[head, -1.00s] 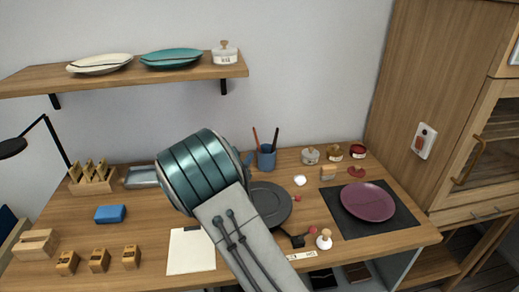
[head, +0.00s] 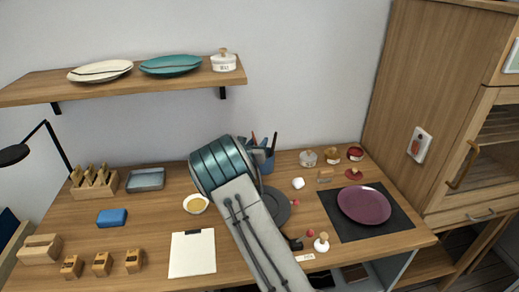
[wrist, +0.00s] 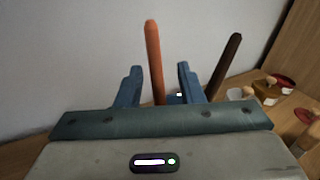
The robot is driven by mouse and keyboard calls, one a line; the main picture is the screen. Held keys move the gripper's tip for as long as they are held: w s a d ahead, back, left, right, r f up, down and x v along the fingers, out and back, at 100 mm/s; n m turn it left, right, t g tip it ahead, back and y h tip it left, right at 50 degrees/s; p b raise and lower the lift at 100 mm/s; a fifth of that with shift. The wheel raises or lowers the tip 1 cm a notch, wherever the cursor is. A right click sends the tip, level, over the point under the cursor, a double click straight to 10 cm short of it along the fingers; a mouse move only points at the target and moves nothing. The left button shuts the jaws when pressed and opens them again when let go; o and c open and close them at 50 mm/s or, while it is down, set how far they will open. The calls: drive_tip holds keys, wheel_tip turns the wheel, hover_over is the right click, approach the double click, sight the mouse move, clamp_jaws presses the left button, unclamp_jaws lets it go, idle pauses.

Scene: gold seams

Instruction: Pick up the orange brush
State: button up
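The orange brush (wrist: 153,55) stands upright in the wrist view, its handle between the two blue fingers of my gripper (wrist: 158,70). The gripper is open, with a gap on both sides of the handle. A dark brush (wrist: 224,65) leans to the right, outside the right finger. The blue cup (wrist: 174,99) shows only in part between the fingers. In the head view the orange brush (head: 254,138) and dark brush (head: 273,143) rise from the cup (head: 268,163), which my arm partly covers. My fingertips are mostly hidden there.
Small lidded jars (head: 307,158) stand right of the cup, near the wall. A purple plate (head: 363,205) lies on a dark mat (head: 400,219) at the right. A dark round plate (head: 277,206) lies partly behind my arm. The shelf (head: 120,82) hangs at upper left.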

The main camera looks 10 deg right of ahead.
clamp_jaws()
wheel_tip(320, 180, up, 10)
drive_tip(key=b, duration=0.1)
idle(0.6)
